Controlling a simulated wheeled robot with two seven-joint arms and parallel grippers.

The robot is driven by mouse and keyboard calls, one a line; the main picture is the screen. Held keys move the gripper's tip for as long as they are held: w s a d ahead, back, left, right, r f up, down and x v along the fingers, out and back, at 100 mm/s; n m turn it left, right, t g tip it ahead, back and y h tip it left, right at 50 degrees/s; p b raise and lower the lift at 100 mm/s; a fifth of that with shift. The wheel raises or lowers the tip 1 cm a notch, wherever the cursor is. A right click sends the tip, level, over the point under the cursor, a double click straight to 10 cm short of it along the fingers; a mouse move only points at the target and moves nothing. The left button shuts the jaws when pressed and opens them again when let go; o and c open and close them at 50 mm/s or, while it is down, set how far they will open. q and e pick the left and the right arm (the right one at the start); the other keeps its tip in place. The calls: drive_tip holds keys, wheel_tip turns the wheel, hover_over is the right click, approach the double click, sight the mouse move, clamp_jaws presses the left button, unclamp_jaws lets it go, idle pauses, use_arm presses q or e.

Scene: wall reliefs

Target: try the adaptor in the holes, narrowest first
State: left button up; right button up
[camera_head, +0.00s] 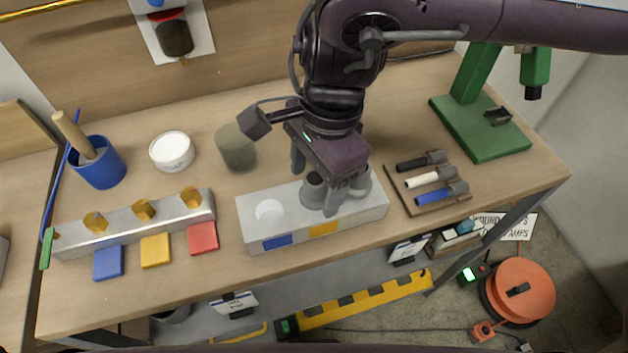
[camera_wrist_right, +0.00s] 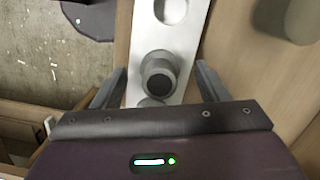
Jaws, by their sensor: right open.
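The pale block with holes (camera_head: 375,208) lies near the front of the bench. Its left hole (camera_head: 270,210) is empty and shows white inside. A grey stepped round piece, apparently the adaptor (camera_head: 313,188), stands upright at the block's middle, above the yellow label. It also shows in the wrist view (camera_wrist_right: 158,75), with a dark round top. My right gripper (camera_head: 316,192) is open, its fingers on either side of this piece. In the wrist view gaps show between it and both fingers. Another grey round part (camera_head: 360,181) at the block's right is partly hidden by my gripper. My left gripper is out of view.
A metal bar with brass hex pieces (camera_head: 143,210) and coloured tags is at left. A blue cup (camera_head: 100,165), white tub (camera_head: 172,151) and grey-green cylinder (camera_head: 236,147) stand behind. A tool tray (camera_head: 398,187) and green stand (camera_head: 480,125) are right.

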drive_tip(key=r, duration=0.6)
drive_tip(key=shift+w+d+r, duration=0.15)
drive_tip(key=shift+w+d, duration=0.05)
drive_tip(key=shift+d, duration=0.2)
